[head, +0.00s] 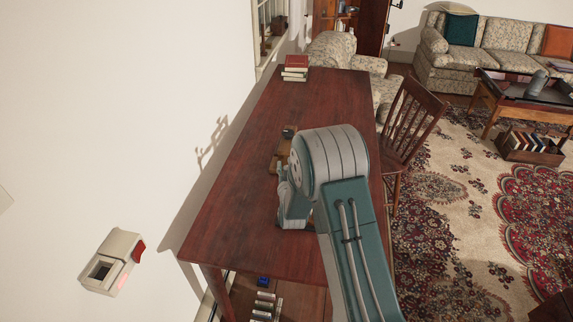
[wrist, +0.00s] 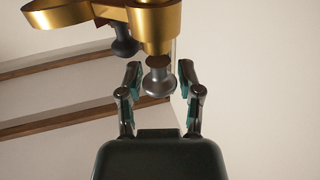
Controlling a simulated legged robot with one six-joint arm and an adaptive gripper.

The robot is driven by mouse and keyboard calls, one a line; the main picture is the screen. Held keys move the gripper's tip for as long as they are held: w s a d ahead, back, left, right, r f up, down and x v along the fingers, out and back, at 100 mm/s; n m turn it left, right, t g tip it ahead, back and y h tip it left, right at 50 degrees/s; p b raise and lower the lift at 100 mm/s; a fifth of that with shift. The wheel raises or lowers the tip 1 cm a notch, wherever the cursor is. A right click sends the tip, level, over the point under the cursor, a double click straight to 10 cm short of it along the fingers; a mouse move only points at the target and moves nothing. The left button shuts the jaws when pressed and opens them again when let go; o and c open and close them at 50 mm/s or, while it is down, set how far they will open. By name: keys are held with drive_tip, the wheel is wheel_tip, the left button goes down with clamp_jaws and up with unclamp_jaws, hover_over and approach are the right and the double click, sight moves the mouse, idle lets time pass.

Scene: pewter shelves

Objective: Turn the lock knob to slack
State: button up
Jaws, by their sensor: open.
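A gold-coloured fixture (wrist: 155,22) fills the top of the wrist view. A silver-grey flared knob (wrist: 159,82) hangs from it, and a darker knob (wrist: 123,42) sits farther left. No marking shows which is the lock knob. My gripper (wrist: 160,72) is open, with one finger on each side of the silver knob. Gaps show between the knob and both fingers. In the head view, a brown-gold piece (head: 282,160) with a dark round knob (head: 289,132) shows above the table, partly hidden behind my arm. The fingers are hard to make out there.
The long red-brown table (head: 240,175) is mostly bare, with a stack of books (head: 295,68) at its far end. A wooden chair (head: 412,115) stands at its right side. The white wall (head: 120,110) runs along the left, with a beige box (head: 110,264) on it.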

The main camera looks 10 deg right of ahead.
drive_tip(key=shift+w, duration=0.55)
drive_tip(key=shift+c, duration=0.3)
clamp_jaws()
